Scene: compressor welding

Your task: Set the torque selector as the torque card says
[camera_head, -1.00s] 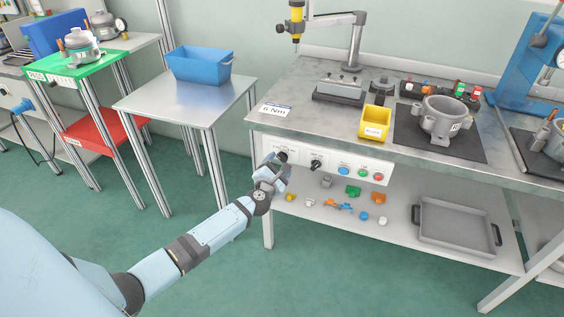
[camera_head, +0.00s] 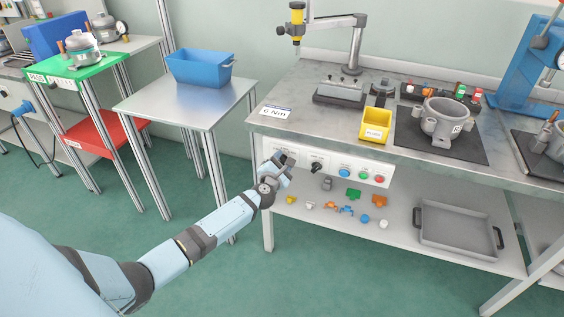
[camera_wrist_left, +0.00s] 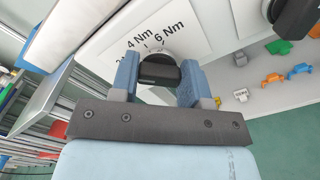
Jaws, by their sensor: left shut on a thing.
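The torque card (camera_head: 277,112) lies on the front left corner of the workbench and reads 6 Nm. The torque selector (camera_wrist_left: 159,69) is a dark knob on a white panel, with a dial marked 4 Nm and 6 Nm and a partly hidden 2. My left gripper (camera_wrist_left: 158,82) is shut on the knob, one finger on each side. In the head view my left gripper (camera_head: 277,166) is at the left end of the panel and mostly covers the selector. I cannot tell exactly which mark the knob points to. My right gripper is not in view.
A second black knob (camera_head: 316,167) and blue, green and red buttons (camera_head: 362,176) sit to the right on the panel. Below is a shelf with several small coloured parts and a grey tray (camera_head: 455,230). A yellow bin (camera_head: 375,126) stands on the bench.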

